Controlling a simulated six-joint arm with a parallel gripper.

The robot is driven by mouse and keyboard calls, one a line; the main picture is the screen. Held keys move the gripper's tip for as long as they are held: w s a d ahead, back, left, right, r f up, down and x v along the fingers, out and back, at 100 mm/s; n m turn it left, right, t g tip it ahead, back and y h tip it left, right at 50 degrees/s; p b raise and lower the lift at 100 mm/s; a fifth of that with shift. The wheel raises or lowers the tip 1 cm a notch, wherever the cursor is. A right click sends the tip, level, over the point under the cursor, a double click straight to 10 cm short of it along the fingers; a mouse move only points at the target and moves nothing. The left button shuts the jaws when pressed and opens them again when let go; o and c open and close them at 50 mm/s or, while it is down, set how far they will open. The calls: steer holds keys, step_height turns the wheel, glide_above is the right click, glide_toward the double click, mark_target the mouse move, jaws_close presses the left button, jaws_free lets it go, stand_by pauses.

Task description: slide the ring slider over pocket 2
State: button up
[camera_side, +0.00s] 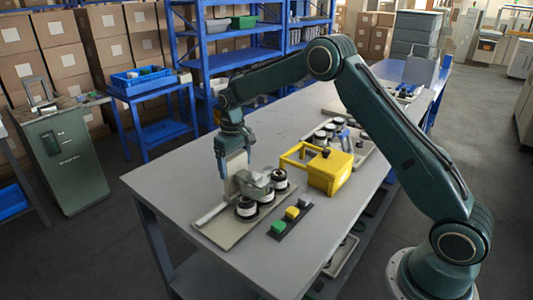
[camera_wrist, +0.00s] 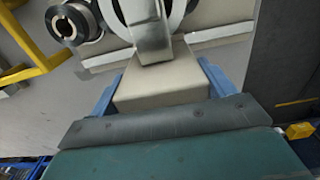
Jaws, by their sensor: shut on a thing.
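A grey metal piece (camera_side: 256,184), which I take for the ring slider, sits among several dark rolls with pale rims (camera_side: 246,207) on a flat grey base plate (camera_side: 218,226). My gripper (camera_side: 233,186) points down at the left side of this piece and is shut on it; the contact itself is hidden. In the wrist view, a bright metal tab (camera_wrist: 149,35) with a grey ring shape behind it shows beyond the fingers. A dark roll with a pale rim (camera_wrist: 70,24) is at upper left there. I cannot tell which spot is pocket 2.
A yellow frame (camera_side: 331,172) stands right behind the plate. A tray with several round parts (camera_side: 365,148) is further back. The table's left part (camera_side: 165,183) is clear.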

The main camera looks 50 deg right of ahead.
steer(key=d, duration=0.4)
steer(key=shift+d+r, duration=0.1)
steer(key=o, duration=1.3)
step_height(320, 180, up, 14)
glide_above(244, 156)
steer(key=w+d, duration=0.1)
steer(key=shift+d, duration=0.15)
